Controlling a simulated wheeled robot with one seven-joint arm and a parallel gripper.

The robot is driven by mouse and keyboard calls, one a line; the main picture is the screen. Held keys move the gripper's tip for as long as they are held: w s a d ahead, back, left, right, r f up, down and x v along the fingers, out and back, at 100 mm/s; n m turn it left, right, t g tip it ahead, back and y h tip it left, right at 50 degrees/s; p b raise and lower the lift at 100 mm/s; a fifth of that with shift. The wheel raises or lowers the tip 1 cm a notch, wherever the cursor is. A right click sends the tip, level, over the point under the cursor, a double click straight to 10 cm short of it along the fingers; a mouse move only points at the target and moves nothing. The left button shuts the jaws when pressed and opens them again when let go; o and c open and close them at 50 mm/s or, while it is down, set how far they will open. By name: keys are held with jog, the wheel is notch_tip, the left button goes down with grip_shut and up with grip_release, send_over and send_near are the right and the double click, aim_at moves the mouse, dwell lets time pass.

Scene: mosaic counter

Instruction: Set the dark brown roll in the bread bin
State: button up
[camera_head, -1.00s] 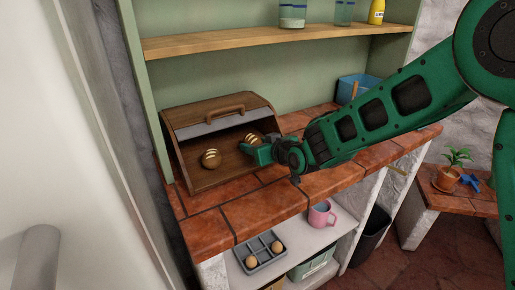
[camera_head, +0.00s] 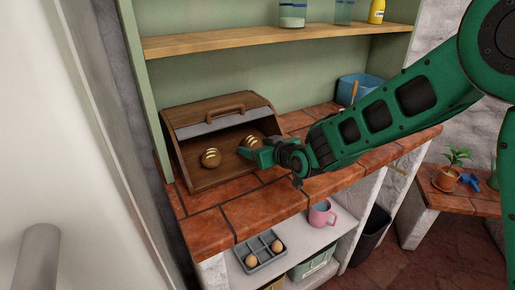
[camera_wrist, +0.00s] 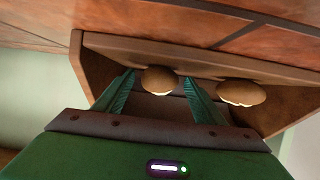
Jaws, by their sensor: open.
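The wooden bread bin (camera_head: 222,180) stands open on the tiled counter, its lid rolled back. Two brown rolls with pale score marks sit inside it: a left roll (camera_head: 211,158) and a right roll (camera_head: 249,142). Their colours look alike here, so I cannot tell which is the darker. My gripper (camera_head: 246,153) reaches into the bin's mouth at the right roll. In the wrist view, one roll (camera_wrist: 158,80) lies between the parted fingertips and the other roll (camera_wrist: 241,92) lies outside them. Whether the fingers touch the roll is unclear.
A grey compartment tray (camera_head: 262,256) with two light rolls and a pink mug (camera_head: 321,213) stand on the lower shelf. A blue container (camera_head: 357,88) stands at the counter's back right. The wooden shelf (camera_head: 240,42) spans above. The counter before the bin is clear.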

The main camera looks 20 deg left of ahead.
jog(key=v, duration=1.1)
jog(key=w+d+m+h, duration=0.1)
jog(key=d, duration=0.4)
jog(key=w+d+m+h, duration=0.1)
jog(key=d, duration=0.5)
jog(key=w+d+h, duration=0.2)
jog(key=d, duration=0.3)
jog(key=shift+d+f+m, duration=0.15)
jog(key=shift+f+m, duration=0.25)
jog(key=s+d+f+m+g+h, duration=0.1)
jog(key=s+d+m+g+h, duration=0.2)
jog(key=s+d, duration=0.85)
jog(key=s+d+m+g+h, duration=0.15)
jog(key=d+m+h, duration=0.3)
jog(key=d, duration=1.65)
jog(key=s+d+m+g, duration=0.2)
jog(key=s+d+m, duration=0.1)
jog(key=s, duration=0.7)
jog(key=s+d+m+g+y, duration=0.1)
jog(key=s+d+m+g, duration=0.1)
jog(key=s, duration=0.8)
jog(key=shift+d+m, duration=0.55)
jog(key=shift+d, duration=0.65)
